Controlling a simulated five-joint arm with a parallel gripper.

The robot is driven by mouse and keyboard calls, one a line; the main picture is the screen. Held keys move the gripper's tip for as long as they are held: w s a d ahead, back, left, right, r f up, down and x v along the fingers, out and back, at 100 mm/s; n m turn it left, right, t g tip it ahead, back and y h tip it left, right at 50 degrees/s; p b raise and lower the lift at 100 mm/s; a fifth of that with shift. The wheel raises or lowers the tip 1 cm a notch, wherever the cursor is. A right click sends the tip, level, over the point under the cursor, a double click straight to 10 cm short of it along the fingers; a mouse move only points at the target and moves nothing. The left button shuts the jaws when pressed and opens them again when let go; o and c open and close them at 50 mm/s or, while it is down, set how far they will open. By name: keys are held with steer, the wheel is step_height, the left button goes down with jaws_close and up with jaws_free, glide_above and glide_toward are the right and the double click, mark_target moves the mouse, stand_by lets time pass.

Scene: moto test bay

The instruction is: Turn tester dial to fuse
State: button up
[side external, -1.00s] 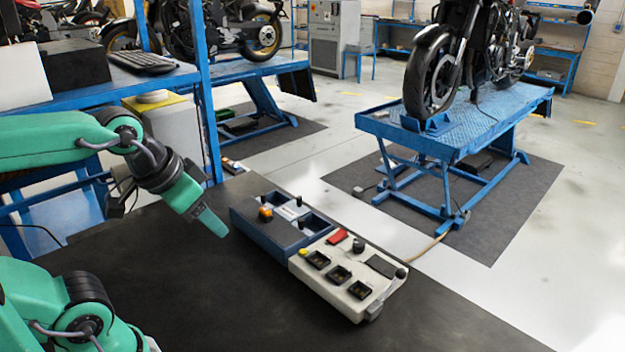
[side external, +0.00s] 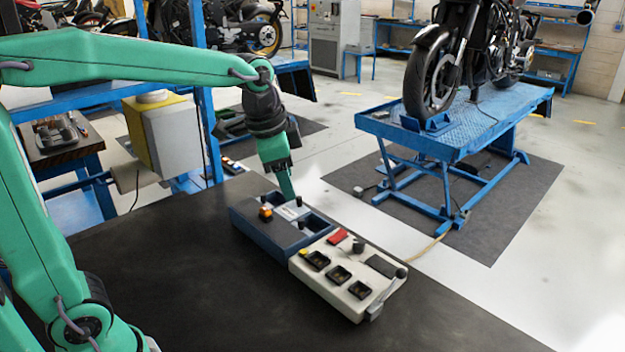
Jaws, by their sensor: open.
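The tester on the bench has a blue box (side external: 262,238) at left joined to a cream box (side external: 316,279) at right. The blue box carries an orange button (side external: 266,213), a pale panel and small black knobs (side external: 300,226). The cream box carries a red piece (side external: 338,236), a black knob (side external: 358,246) and several dark square sockets. I cannot tell which knob is the dial marked for fuse; no markings are readable. My gripper (side external: 289,194) points down at the far side of the blue box, near its far black knob. It is open; its fingers overlap, and contact cannot be told.
The dark bench top (side external: 190,275) is clear in front of the tester. A side lever (side external: 388,296) sits at the cream box's right end. A yellow and grey box (side external: 165,135) stands behind the bench. A motorcycle on a blue lift (side external: 455,130) is farther back.

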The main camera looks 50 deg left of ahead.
steer(key=w+d+f+m+g, duration=0.2)
steer(key=w+f+m, duration=0.25)
steer(key=w, duration=0.55)
steer(key=m+g, duration=0.1)
steer(key=m, duration=0.3)
glide_toward(359, 242)
steer(key=shift+s+d+f, duration=0.1)
steer(key=shift+f, duration=0.3)
steer(key=shift+f, duration=3.85)
steer(key=c, duration=1)
